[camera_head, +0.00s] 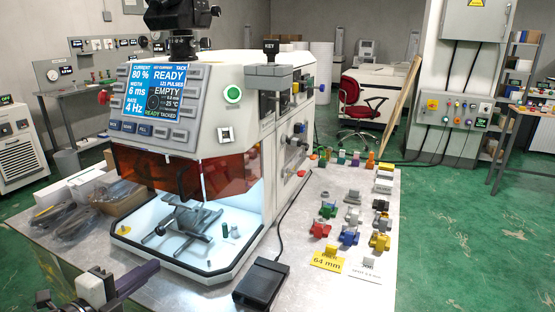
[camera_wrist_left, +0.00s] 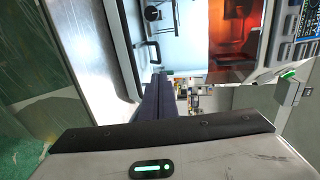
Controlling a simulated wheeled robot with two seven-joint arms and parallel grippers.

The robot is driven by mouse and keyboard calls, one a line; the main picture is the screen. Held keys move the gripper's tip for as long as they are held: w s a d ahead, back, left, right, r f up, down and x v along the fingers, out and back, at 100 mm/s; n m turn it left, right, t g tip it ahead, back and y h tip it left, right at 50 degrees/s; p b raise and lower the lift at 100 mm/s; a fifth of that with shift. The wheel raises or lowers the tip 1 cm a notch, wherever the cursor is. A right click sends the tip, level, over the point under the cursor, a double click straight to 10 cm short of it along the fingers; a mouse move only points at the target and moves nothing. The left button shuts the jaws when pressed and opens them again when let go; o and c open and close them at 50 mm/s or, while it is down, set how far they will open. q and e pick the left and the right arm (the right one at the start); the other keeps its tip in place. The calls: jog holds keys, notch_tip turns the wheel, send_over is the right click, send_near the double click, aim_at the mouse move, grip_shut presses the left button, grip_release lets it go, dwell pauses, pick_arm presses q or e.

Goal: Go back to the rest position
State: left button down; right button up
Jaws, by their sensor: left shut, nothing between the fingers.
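My left gripper (camera_head: 150,268) comes in at the lower left of the head view, in front of the machine's open work bay. Its dark purple fingers are shut together with nothing between them. They also show in the left wrist view (camera_wrist_left: 160,82), pointing toward the bay, side by side. The fingers appear apart from the machine's front edge. My right gripper is in neither view.
The machine (camera_head: 195,120) stands on the metal table (camera_head: 335,275), its screen (camera_head: 160,90) reading READY and EMPTY. A fixture (camera_head: 183,222) sits in its lit bay. A black pedal (camera_head: 262,283) lies in front.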

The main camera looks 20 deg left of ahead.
pick_arm(q)
jog(key=s+d+f+n+g+y, duration=0.5)
jog(key=s+d+f+n+g, duration=0.1)
jog(key=s+f+n, duration=0.6)
jog(key=s+d+f+n+g+h, duration=0.1)
jog(key=s+d+n+g+h, duration=0.4)
jog(key=s+d, duration=0.7)
jog(key=w+d+f+t, duration=0.2)
jog(key=w+d+f, duration=0.1)
jog(key=f, duration=0.3)
jog(key=w+d+f+t+h, duration=0.1)
jog(key=w+d+f, duration=0.2)
jog(key=f, duration=0.4)
jog(key=shift+d+t, duration=0.35)
jog(key=shift+t, duration=0.05)
